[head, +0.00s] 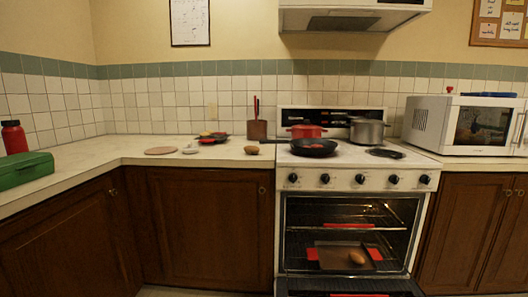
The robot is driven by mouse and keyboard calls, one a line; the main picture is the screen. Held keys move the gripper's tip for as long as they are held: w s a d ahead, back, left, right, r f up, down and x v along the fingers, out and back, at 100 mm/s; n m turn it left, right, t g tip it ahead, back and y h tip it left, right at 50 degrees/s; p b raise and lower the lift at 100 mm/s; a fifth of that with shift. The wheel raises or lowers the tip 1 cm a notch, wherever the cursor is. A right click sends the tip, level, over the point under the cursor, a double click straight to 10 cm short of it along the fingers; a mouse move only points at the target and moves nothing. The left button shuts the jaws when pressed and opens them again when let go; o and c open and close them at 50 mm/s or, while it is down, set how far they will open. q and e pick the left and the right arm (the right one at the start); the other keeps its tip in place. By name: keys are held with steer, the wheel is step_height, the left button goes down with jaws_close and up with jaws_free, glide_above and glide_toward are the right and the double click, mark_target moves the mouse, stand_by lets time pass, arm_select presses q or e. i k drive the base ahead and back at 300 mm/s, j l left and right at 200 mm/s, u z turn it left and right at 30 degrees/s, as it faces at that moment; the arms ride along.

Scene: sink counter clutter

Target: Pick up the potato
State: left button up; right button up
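Two brown, oval, potato-like things show in the head view. One potato-like thing (357,257) is inside the open oven, near the right side of a dark baking tray (325,257). The other brown oval thing (251,150) lies on the counter, left of the stove. Both are small in view, and I cannot tell for sure which is the potato. Neither of my grippers is in view.
The oven door (350,288) is folded down open at the front of the stove. A frying pan (313,148), a red pot (306,131) and a grey pot (367,131) stand on the stove. A utensil holder (257,130) stands behind the counter's oval thing. A white microwave (460,125) is at right.

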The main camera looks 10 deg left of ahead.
mark_target(251, 150)
steer(key=i+j+z, duration=0.1)
steer(key=j+z, duration=0.3)
steer(key=j, duration=0.15)
steer(key=j+z, duration=0.35)
steer(key=j, duration=0.25)
